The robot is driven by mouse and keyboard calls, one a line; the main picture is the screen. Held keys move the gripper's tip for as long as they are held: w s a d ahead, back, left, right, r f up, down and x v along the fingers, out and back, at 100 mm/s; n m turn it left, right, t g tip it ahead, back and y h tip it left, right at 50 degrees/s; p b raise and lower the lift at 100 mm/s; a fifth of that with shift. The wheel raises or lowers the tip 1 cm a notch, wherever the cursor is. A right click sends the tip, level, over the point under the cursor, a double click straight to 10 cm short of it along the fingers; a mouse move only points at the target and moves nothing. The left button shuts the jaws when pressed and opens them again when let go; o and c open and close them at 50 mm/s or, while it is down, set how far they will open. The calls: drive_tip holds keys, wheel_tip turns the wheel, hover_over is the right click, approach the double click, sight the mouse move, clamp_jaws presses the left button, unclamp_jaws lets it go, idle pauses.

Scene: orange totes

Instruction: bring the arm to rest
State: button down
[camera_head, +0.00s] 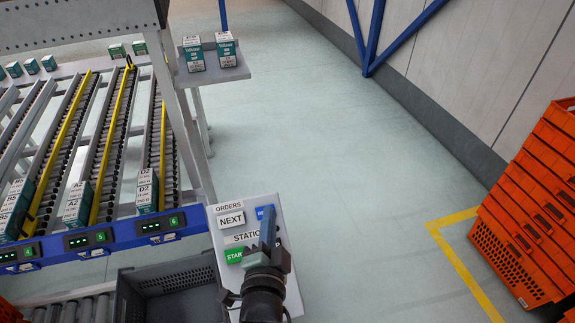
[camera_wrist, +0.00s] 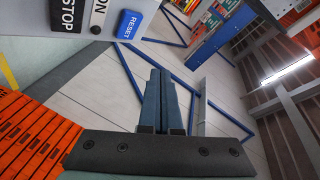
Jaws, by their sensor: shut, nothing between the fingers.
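My gripper (camera_head: 268,228) is in front of the panel with buttons in the head view, at the lower middle. In the wrist view my gripper (camera_wrist: 160,76) has its two blue-grey fingers together, with nothing between them. The panel (camera_head: 281,207) carries a white NEXT button (camera_head: 231,220), a green button (camera_head: 234,256) and a blue button (camera_head: 264,212). My gripper and wrist cover part of the panel. The wrist view shows the blue RESET button (camera_wrist: 130,24) and a black STOP button (camera_wrist: 68,14) at the upper left, apart from the fingertips.
A grey tote (camera_head: 173,282) stands left of my arm. Roller lanes with boxes and a blue front rail (camera_head: 125,233) are at the left. Stacked orange totes (camera_head: 515,235) stand at the right, by a yellow floor line (camera_head: 455,258). The floor between is clear.

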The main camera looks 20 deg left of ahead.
drive_tip(key=w+d+r+n+t, duration=0.1)
drive_tip(key=d+r+t, duration=0.1)
drive_tip(key=r, duration=0.6)
drive_tip(key=w+d+r+n+t+h, duration=0.1)
drive_tip(key=w+d+r+n, duration=0.15)
drive_tip(key=r, duration=0.65)
drive_tip(key=d+r+n+t, duration=0.1)
drive_tip(key=d+r+t, duration=0.1)
drive_tip(key=r, duration=0.6)
drive_tip(key=s+d+r+n+t+h, duration=0.1)
drive_tip(key=s+d+r+t, duration=0.1)
drive_tip(key=r, duration=0.6)
drive_tip(key=s+d+r+n+t+h, duration=0.1)
drive_tip(key=s+d+r+n+t, duration=0.1)
drive_tip(key=s+d+r, duration=0.2)
drive_tip(key=s+d+r+n+t+h, duration=0.1)
drive_tip(key=s+r, duration=0.6)
drive_tip(key=r, duration=0.7)
drive_tip(key=shift+s+d+t+h+b, duration=0.15)
drive_tip(key=shift+d+t+h+b, duration=0.25)
drive_tip(key=shift+d+t, duration=0.5)
drive_tip(key=shift+f, duration=0.15)
